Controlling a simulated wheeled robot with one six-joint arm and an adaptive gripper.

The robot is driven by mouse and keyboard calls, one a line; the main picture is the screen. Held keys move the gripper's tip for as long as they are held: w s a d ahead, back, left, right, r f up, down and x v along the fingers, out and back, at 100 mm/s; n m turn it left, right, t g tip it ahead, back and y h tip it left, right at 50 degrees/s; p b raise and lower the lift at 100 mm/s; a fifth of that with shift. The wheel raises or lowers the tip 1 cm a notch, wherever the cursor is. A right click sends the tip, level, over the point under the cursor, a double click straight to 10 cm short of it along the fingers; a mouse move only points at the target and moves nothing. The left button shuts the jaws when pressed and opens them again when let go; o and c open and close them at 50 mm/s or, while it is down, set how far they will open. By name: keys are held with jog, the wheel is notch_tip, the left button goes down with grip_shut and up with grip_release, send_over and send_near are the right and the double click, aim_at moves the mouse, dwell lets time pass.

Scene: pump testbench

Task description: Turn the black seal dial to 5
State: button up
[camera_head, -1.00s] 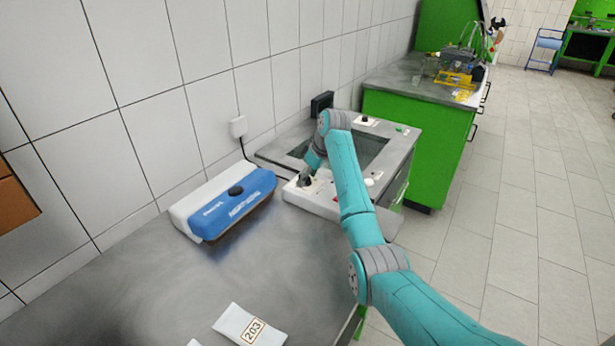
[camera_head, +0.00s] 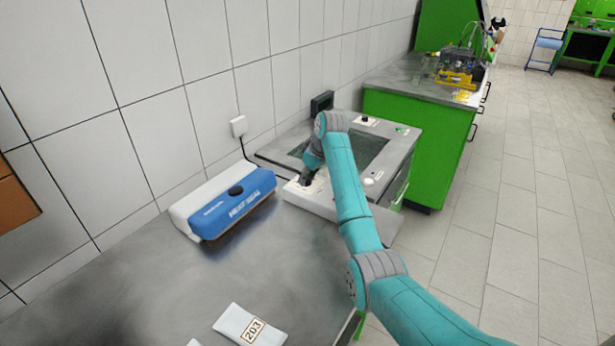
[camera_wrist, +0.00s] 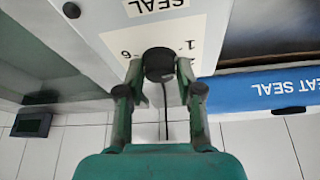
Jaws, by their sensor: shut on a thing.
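The black seal dial (camera_wrist: 158,64) sits on a white panel in the wrist view, beside a printed scale with 1 and 6 legible and the word SEAL (camera_wrist: 155,5) at the top. My gripper (camera_wrist: 158,72) is shut on the dial, one finger on each side. The dial's pointer mark is not visible, so I cannot tell its setting. In the head view my gripper (camera_head: 308,178) is at the front left of the white-edged bench unit (camera_head: 338,207), and my wrist partly hides the dial there.
The blue and white heat sealer (camera_head: 245,195) lies left of the unit by the wall. A packet marked 203 (camera_head: 250,325) lies on the grey bench. A white knob (camera_head: 368,181) stands right of my arm. A black box (camera_head: 321,101) is at the wall.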

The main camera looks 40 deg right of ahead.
jog(key=m+h, duration=0.1)
jog(key=m, duration=0.2)
jog(key=m+h, duration=0.1)
jog(key=m, duration=0.3)
jog(key=shift+a+g+h, duration=0.15)
jog(key=shift+g+h, duration=0.15)
jog(key=m+h, duration=0.1)
jog(key=m, duration=0.2)
jog(key=m+g+h, duration=0.1)
jog(key=m, duration=0.2)
jog(key=shift+w+a+m+g, duration=0.1)
jog(key=shift+m+g, duration=0.2)
jog(key=shift+m, duration=0.1)
jog(key=m+g, duration=0.1)
jog(key=m, duration=0.2)
jog(key=m+g, duration=0.1)
jog(key=m, duration=0.3)
jog(key=shift+w+g+h, duration=0.15)
jog(key=shift+g+h, duration=0.15)
jog(key=shift+g, duration=0.1)
jog(key=m+g, duration=0.1)
jog(key=m, duration=0.4)
jog(key=shift+f+g, duration=0.1)
jog(key=shift+g, duration=0.3)
jog(key=shift+m, duration=0.3)
jog(key=o, duration=1.2)
jog(key=shift+c, duration=0.2)
jog(key=shift+w, duration=0.1)
jog(key=v, duration=1.2)
jog(key=shift+d, duration=0.3)
